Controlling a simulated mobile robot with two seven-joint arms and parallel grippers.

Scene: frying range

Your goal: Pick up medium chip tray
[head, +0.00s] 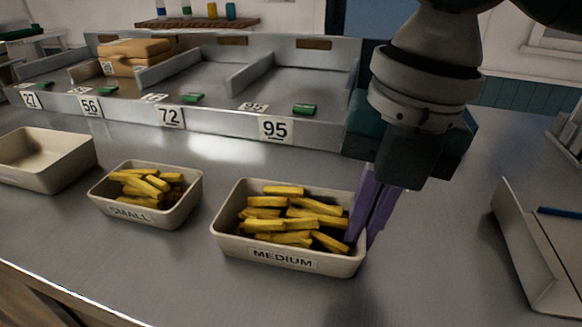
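The medium chip tray (225,236) is a beige tray with a "MEDIUM" label on its front wall. It holds several yellow chips (285,226) and stands on the steel counter, with no clear gap below it. My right gripper (361,236) points down at its right end wall. One purple finger is on the inner side by the chips and the other is outside. The fingers are close together and look shut on that wall, though the contact itself is partly hidden. My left gripper is not in view.
The "SMALL" tray (130,214) of chips stands to the left, with an empty beige tray (30,180) beyond it. A metal rack (215,122) with number tags runs behind. A tray-like holder (520,250) is at the right. Counter in front is clear.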

